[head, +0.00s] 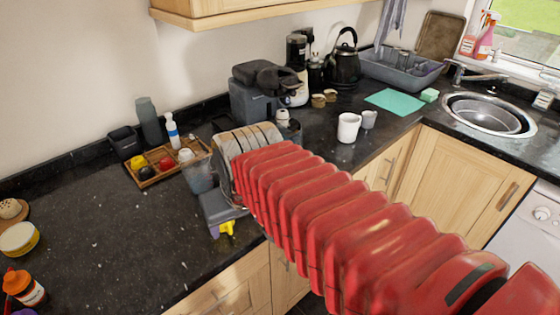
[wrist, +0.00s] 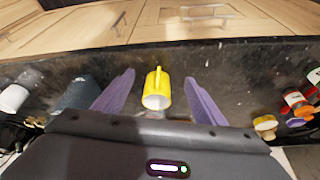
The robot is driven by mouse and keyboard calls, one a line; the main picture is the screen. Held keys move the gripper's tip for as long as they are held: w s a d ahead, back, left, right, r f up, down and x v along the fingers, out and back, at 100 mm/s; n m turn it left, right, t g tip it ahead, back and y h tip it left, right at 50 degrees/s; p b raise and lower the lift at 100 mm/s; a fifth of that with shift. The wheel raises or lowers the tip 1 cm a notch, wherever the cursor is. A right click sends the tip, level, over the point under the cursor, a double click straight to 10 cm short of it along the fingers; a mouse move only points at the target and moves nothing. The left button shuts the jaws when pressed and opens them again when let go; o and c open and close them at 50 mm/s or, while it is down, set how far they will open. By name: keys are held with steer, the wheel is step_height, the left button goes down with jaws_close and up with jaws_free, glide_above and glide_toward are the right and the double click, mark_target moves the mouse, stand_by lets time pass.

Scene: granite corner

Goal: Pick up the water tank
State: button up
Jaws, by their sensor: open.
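A clear, smoky container (head: 201,174) stands on the counter beside the wooden tray in the head view; it looks like the water tank, but I cannot be sure. In the wrist view I cannot make it out clearly. My gripper (wrist: 158,88) is open, with its two purple fingers spread apart over the counter. A yellow mug (wrist: 157,88) shows between the fingers, with space on both sides and no contact visible. In the head view a bit of the yellow mug (head: 227,228) shows near the counter's front edge. My red arm hides part of the counter behind it.
A wooden tray (head: 145,184) with small items, a grey bottle (head: 149,120) and a coffee machine (head: 253,103) stand toward the wall. An orange-capped bottle (head: 22,287) is at left. The left counter middle is clear.

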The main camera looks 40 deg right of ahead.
steer(key=shift+o, duration=0.4)
steer(key=w+d+r+m, duration=0.1)
steer(key=w+d+m, duration=0.1)
steer(key=d+m, duration=0.2)
steer(key=w+d+r+m+g, duration=0.1)
steer(key=w+d+m, duration=0.1)
steer(key=d, duration=0.5)
steer(key=shift+w+d+m, duration=0.15)
steer(key=shift+w+m, duration=0.25)
steer(key=shift+m, duration=0.5)
steer(key=m+t, duration=0.1)
steer(key=m, duration=2.2)
glide_toward(284, 133)
steer(key=s+a+r, duration=0.2)
steer(key=s, duration=0.1)
steer(key=shift+w+f+m+y, duration=0.15)
steer(key=shift+m+y, duration=0.35)
steer(key=shift+m, duration=0.7)
steer(key=shift+x, duration=4.35)
steer(key=shift+x, duration=2.6)
